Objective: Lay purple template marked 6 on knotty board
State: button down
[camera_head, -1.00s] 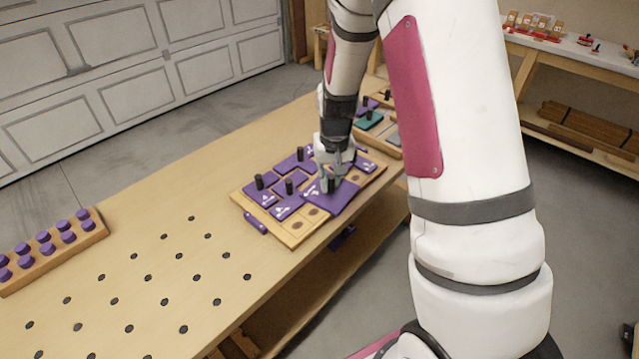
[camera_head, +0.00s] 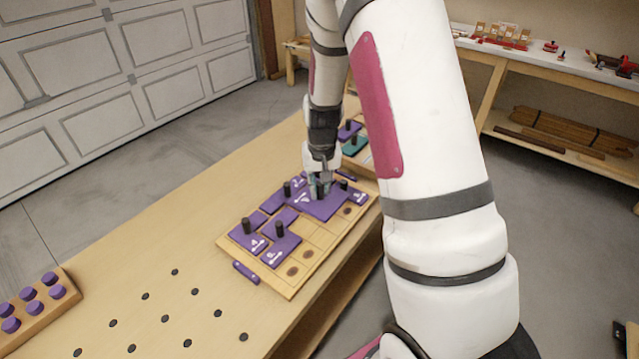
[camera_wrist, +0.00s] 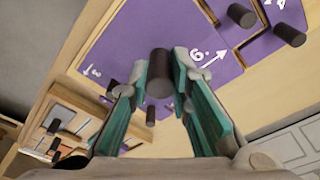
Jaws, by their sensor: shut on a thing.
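The purple template marked 6 (camera_head: 322,207) is a flat plate with a black knob (camera_wrist: 159,68) and a white 6 with an arrow, which shows in the wrist view. My gripper (camera_head: 320,187) is shut on this knob from above. The template is over the far half of the knotty board (camera_head: 310,236), a pale wooden board with dark knots and outlined cells. I cannot tell whether it touches the board. Other purple templates with black knobs (camera_head: 281,251) lie on the board's near and left parts, and one (camera_head: 357,196) is at its far right.
A tray beyond the board holds a purple piece (camera_head: 349,131) and a teal piece (camera_head: 355,146). A purple bar (camera_head: 246,272) is at the board's near edge. A rack of purple pegs (camera_head: 35,305) stands at the left. The holed bench top (camera_head: 190,255) between is clear.

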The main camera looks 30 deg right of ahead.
jog(key=shift+f, duration=0.65)
jog(key=shift+f+b, duration=1.55)
jog(key=shift+f, duration=2.05)
jog(key=shift+f, duration=1.1)
dwell(0.4)
jog(key=c, duration=1)
grip_release()
jog(key=shift+r+p, duration=1.4)
jog(key=shift+r, duration=2.6)
